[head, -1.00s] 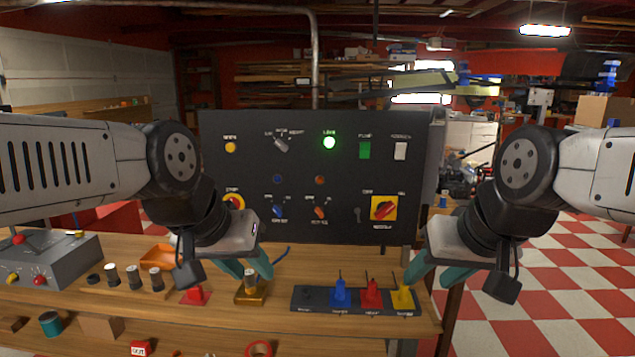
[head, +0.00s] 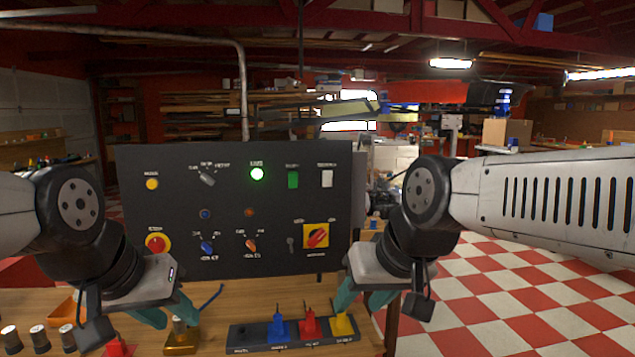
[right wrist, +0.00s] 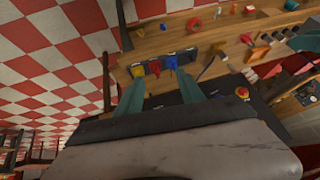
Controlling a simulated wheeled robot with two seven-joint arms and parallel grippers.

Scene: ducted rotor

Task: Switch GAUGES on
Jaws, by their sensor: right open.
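A dark control panel (head: 335,240) stands upright at the back of the bench. It carries a lit green lamp (head: 257,174), a green switch (head: 293,179), a white switch (head: 327,178), a grey selector (head: 207,178), blue (head: 207,247) and orange (head: 251,244) knobs, and a red rotary switch (head: 316,236) on a yellow plate. The labels are too blurred for me to tell which is GAUGES. My left gripper (head: 170,312) is open and empty, low in front of the panel's left part. My right gripper (head: 360,300) is open and empty, near the panel's lower right corner.
A dark strip (head: 252,336) on the bench holds blue (head: 278,328), red (head: 309,323) and yellow (head: 342,324) pieces, close to my right gripper. A red mushroom button (head: 156,243) is on the panel's left. Checkered floor (head: 500,290) is free to the right.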

